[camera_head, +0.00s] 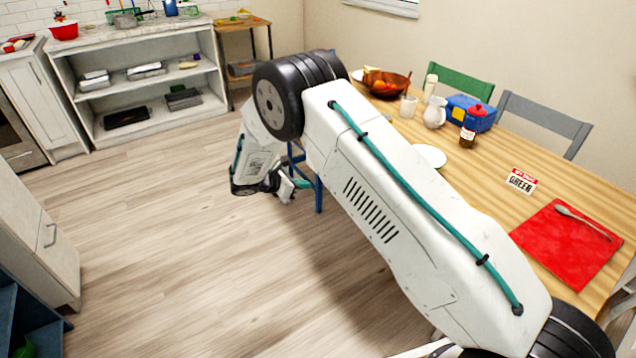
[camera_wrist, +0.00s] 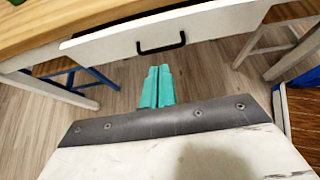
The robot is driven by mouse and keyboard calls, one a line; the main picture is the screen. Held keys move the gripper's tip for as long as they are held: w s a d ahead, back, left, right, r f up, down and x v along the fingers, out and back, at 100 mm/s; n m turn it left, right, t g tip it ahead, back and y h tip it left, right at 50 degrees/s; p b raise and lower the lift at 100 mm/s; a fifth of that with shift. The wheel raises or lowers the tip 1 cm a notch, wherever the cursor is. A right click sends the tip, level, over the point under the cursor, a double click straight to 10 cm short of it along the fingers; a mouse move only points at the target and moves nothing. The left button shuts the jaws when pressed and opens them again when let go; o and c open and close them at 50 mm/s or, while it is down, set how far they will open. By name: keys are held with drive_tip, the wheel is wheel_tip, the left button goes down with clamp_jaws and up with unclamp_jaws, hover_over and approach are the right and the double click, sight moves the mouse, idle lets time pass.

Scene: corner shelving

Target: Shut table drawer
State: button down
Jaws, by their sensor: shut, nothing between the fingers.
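The table drawer (camera_wrist: 110,47) has a white front with a dark bar handle (camera_wrist: 161,45), seen in the wrist view under the wooden table top (camera_wrist: 60,18). Its front seems to stand out a little from the table, but how far I cannot tell. My gripper (camera_wrist: 158,70) has teal fingers held together and empty. In the picture they are just below the handle, apart from it. In the head view my gripper (camera_head: 290,187) is beside the table (camera_head: 478,160), low over the floor; my arm hides the drawer there.
On the table are a red placemat (camera_head: 565,250) with a spoon, a fruit bowl (camera_head: 388,84), a blue box (camera_head: 470,113), a white pitcher (camera_head: 435,113) and a plate (camera_head: 430,156). A blue chair leg (camera_head: 319,193) is near my gripper. The floor (camera_head: 180,230) to the left is clear.

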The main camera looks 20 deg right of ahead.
drive_tip(key=x, duration=0.4)
drive_tip(key=r+x, duration=0.1)
drive_tip(key=x, duration=0.3)
drive_tip(key=d+x, duration=0.1)
drive_tip(key=x, duration=0.3)
drive_tip(key=shift+w+d+r, duration=0.2)
drive_tip(key=shift+d+r, duration=0.05)
